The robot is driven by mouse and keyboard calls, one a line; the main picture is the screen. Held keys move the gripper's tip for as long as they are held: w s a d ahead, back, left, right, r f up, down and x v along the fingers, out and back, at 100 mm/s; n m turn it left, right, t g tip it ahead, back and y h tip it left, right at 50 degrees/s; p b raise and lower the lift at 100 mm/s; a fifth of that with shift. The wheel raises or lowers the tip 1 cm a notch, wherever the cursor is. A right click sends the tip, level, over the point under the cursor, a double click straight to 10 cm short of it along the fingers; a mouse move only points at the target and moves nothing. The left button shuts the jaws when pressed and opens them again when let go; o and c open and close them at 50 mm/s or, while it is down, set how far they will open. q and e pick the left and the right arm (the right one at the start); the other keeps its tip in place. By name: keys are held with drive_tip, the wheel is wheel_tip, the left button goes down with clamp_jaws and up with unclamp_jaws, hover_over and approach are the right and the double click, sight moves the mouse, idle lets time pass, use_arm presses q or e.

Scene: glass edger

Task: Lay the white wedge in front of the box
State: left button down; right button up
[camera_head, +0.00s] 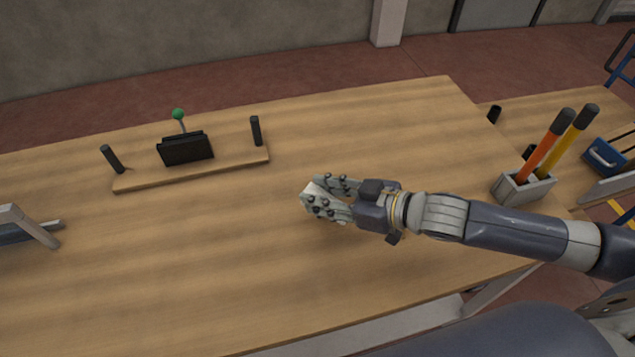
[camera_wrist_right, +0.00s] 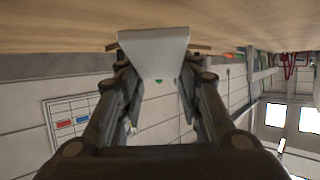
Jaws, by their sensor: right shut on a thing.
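My right gripper (camera_head: 318,196) is shut on the white wedge (camera_wrist_right: 155,50), over the middle of the wooden table. In the right wrist view the wedge sits between the two fingers (camera_wrist_right: 158,85), its wide edge toward the table side of the picture. In the head view the fingers hide most of it and only a pale part shows at the fingertips. A small black box (camera_head: 186,149) stands on a thin wooden board (camera_head: 190,174), left of and beyond the gripper. My left gripper is not in view.
Two black posts (camera_head: 112,159) (camera_head: 256,131) stand on the board, and a green ball on a stem (camera_head: 178,114) rises behind the box. A grey holder (camera_head: 522,188) with orange and yellow handles stands at right. A grey metal piece (camera_head: 30,228) lies at left. The table between is clear.

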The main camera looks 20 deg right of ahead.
drive_tip(key=shift+s+r+b, duration=0.15)
drive_tip(key=shift+s+b, duration=0.3)
drive_tip(key=shift+s, duration=1.7)
drive_tip(key=shift+s+r, duration=0.1)
drive_tip(key=shift+s, duration=0.05)
